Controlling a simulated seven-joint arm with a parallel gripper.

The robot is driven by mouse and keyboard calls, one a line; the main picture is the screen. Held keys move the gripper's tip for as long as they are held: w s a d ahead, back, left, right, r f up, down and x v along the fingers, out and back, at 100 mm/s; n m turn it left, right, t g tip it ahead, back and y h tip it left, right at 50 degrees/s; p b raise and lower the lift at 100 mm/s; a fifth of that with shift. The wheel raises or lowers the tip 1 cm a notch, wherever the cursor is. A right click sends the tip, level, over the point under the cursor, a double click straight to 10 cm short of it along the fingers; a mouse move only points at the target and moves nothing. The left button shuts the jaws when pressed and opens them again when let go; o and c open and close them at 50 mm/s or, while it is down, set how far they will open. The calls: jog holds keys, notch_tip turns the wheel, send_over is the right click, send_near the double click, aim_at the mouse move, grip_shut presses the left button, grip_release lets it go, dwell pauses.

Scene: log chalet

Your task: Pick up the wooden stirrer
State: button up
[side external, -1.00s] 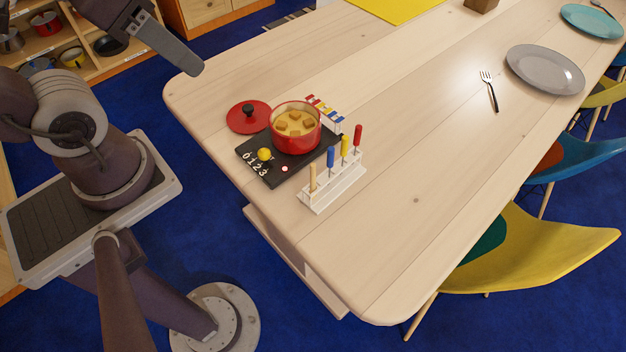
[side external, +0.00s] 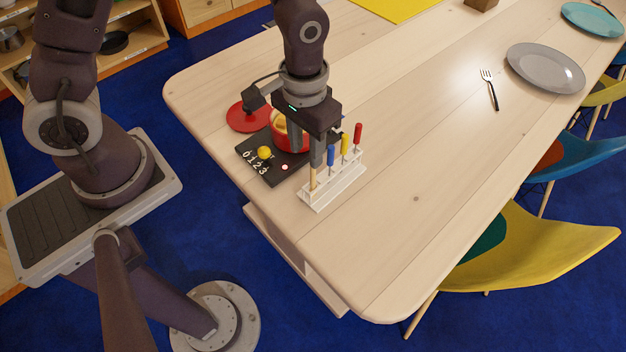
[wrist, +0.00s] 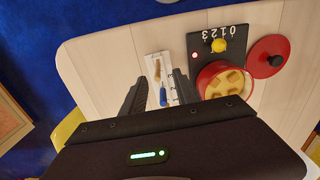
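The wooden stirrer (side external: 313,184) stands upright at the left end of a white rack (side external: 340,185) on the table. It also shows in the wrist view as a tan stick (wrist: 157,70) near the rack's far end. My gripper (side external: 322,160) points down over the left part of the rack and partly hides the stirrer's top in the side view. In the wrist view my gripper (wrist: 161,78) is open, with the fingers apart and nothing held. The stirrer appears between and beyond the fingertips. I cannot tell whether a finger touches it.
The rack also holds blue (side external: 331,155), yellow (side external: 345,145) and red (side external: 358,133) handled tools. A red pot (wrist: 212,74) of food stands on a black cooktop (wrist: 230,42) close beside my gripper. A red lid (side external: 243,118) lies beyond.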

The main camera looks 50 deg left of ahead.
send_over(313, 187)
jog(key=f, duration=0.6)
jog(key=shift+w+a+f, duration=0.2)
grip_shut()
